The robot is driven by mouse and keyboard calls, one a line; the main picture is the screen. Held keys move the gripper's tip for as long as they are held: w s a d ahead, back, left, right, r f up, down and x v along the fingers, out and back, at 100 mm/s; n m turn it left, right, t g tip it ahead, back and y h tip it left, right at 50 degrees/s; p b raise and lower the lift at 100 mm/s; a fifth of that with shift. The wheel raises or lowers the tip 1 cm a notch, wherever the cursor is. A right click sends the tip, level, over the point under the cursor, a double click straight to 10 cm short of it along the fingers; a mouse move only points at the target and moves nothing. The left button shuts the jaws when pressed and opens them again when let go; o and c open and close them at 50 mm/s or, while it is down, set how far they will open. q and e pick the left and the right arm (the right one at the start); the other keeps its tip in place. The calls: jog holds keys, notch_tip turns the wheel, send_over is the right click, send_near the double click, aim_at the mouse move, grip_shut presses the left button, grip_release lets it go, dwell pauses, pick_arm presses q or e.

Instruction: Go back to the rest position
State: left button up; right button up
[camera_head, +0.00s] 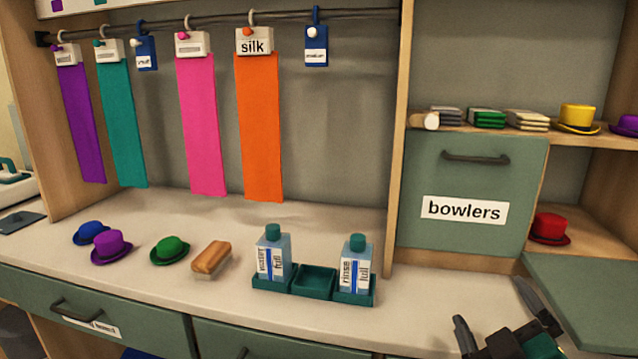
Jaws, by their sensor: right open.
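My right gripper (494,318) is at the bottom right, in front of the counter's right end and left of the open green flap. Its two dark fingers are spread apart with nothing between them. The lower part of that arm is cut off by the picture's edge. My left gripper does not show in the head view.
The counter (215,218) holds blue, purple and green hats (170,250), a brush (211,258) and a green caddy (314,284) with two bottles. Cloth strips (262,130) hang from a rail. The "bowlers" door (470,180) is closed; a green flap (590,300) juts out at right.

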jog(key=s+f+m+g+h, duration=0.1)
jog(key=s+f+m+g, duration=0.4)
jog(key=s+f+g, duration=0.6)
jog(key=s+a+f+m+g+y, duration=0.1)
jog(key=s+a+f+g+y, duration=0.3)
jog(key=s+f, duration=0.6)
pick_arm(q)
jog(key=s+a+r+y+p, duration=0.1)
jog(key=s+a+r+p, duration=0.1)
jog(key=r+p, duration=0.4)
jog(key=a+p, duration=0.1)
jog(key=p, duration=0.4)
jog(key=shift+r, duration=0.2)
pick_arm(e)
jog(key=w+a+r+t, duration=0.3)
jog(key=w+t, duration=0.3)
jog(key=t, duration=0.1)
jog(key=shift+w+n+y, duration=0.25)
jog(key=shift+n+y, duration=0.05)
